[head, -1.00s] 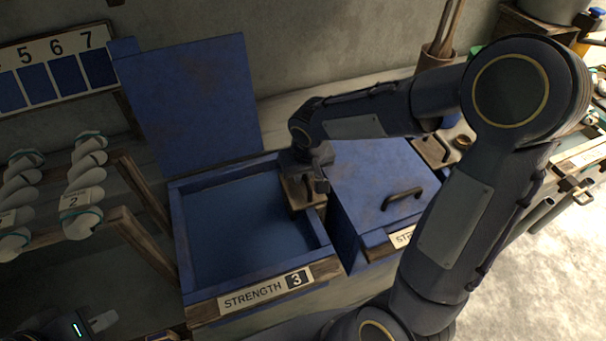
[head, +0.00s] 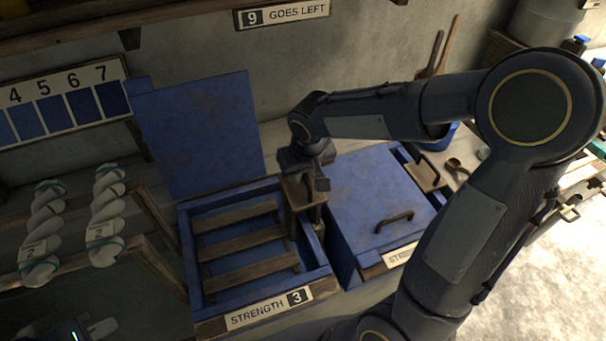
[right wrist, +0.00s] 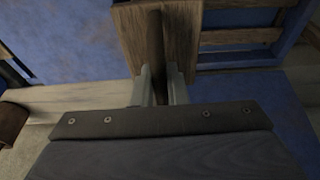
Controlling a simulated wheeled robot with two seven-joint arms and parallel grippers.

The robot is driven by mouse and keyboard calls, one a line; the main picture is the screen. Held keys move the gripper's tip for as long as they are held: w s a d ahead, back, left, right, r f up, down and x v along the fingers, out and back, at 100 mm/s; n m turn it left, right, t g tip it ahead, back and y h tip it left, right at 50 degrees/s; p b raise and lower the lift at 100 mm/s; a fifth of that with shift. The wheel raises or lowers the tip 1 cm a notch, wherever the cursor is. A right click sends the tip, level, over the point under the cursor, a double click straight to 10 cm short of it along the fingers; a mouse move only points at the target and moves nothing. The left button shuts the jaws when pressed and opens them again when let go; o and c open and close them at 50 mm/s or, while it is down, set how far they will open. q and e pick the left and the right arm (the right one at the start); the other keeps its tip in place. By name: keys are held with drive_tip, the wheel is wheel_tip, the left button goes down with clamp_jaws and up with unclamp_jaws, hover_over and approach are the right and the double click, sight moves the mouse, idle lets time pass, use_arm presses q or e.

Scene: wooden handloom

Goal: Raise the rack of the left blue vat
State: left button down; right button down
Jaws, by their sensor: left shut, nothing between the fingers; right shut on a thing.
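The left blue vat (head: 186,240) stands open with its lid (head: 200,130) up at the back and a label reading STRENGTH 3 on its front. Its wooden rack (head: 245,243) shows as three slats near the top of the vat. My right gripper (head: 318,180) is shut on the rack's wooden handle (head: 296,192) at the vat's right side. In the right wrist view, the fingers (right wrist: 160,88) close on a bar of the wooden handle (right wrist: 125,35), with rack slats (right wrist: 242,36) at upper right. My left gripper (head: 98,329) is shut and empty at the lower left, partly cut off.
A second blue vat with its lid (head: 375,200) closed stands just to the right. Two twisted white skeins (head: 107,210) tagged 2 hang on wooden rails (head: 150,262) at the left. A sign reading 9 GOES LEFT (head: 283,14) is above. My right arm crosses over the right vat.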

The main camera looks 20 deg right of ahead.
drive_tip(key=p+v, duration=0.1)
drive_tip(key=v, duration=0.1)
drive_tip(key=w+p+v, duration=0.1)
drive_tip(key=p+v, duration=0.1)
drive_tip(key=v, duration=0.1)
drive_tip(key=shift+w+r, duration=0.15)
drive_tip(key=shift+r, duration=0.1)
drive_tip(key=shift+r+p, duration=0.15)
drive_tip(key=shift+p, duration=0.15)
drive_tip(key=shift+w, duration=0.1)
drive_tip(key=c, duration=1.5)
unclamp_jaws()
drive_tip(key=o, duration=1.3)
drive_tip(key=w+p+v, duration=0.1)
drive_tip(key=p+v, duration=0.4)
drive_tip(key=v, duration=0.1)
drive_tip(key=shift+r, duration=0.55)
drive_tip(key=shift+w+d, duration=0.1)
